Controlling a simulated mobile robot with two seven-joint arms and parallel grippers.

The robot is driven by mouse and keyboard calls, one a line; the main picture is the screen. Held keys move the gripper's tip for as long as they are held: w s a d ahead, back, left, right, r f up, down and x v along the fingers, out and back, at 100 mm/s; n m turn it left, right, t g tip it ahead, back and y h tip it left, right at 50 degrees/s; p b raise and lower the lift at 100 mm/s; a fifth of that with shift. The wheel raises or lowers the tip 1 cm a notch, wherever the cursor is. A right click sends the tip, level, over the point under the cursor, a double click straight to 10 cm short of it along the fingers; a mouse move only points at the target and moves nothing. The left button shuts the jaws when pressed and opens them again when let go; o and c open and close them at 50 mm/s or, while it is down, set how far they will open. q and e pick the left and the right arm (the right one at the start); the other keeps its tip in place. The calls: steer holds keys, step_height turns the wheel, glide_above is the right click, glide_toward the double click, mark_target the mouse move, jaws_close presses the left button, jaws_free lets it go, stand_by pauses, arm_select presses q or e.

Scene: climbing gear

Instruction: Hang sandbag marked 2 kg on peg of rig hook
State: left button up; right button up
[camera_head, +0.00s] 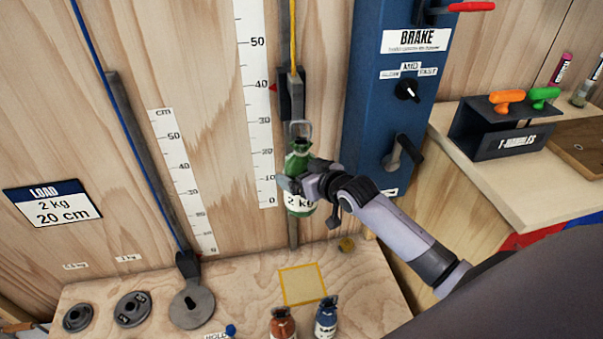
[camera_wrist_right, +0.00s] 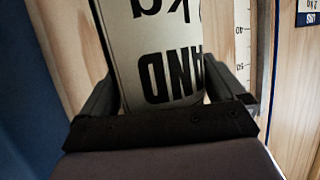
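The green sandbag (camera_head: 299,160) has a white label marked 2 kg and a metal loop on top. My right gripper (camera_head: 294,184) is shut around it, and the bag is upright in front of the rig. The sandbag's label (camera_wrist_right: 165,55) fills the space between the fingers in the right wrist view. The rig hook (camera_head: 296,95) is a dark carriage on a vertical rail, hanging from a yellow cord. The bag's loop is at the carriage's lower end; I cannot tell whether it is over the peg. My left gripper is not in view.
An orange sandbag (camera_head: 283,325) and a blue sandbag (camera_head: 326,318) stand on the wooden bench (camera_head: 240,283) below. A yellow square outline (camera_head: 302,285) is empty. A blue brake post (camera_head: 382,100) with knobs stands close right of the rig. A ruler (camera_head: 258,110) is on the left.

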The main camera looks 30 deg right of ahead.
steer(key=shift+r, duration=0.35)
steer(key=v, duration=0.7)
steer(key=shift+p, duration=0.4)
steer(key=s+a+f+g+p, duration=0.1)
steer(key=s+a+f, duration=0.2)
steer(key=s, duration=0.4)
steer(key=s+a+f+g+p, duration=0.1)
steer(key=s+a+f, duration=0.1)
steer(key=s+f, duration=0.4)
steer(key=s+a+f+g+p, duration=0.1)
steer(key=s+a+f, duration=0.2)
steer(key=s, duration=0.7)
steer(key=shift+a+f+n, duration=0.3)
steer(key=shift+a+f, duration=0.05)
steer(key=shift+f, duration=0.4)
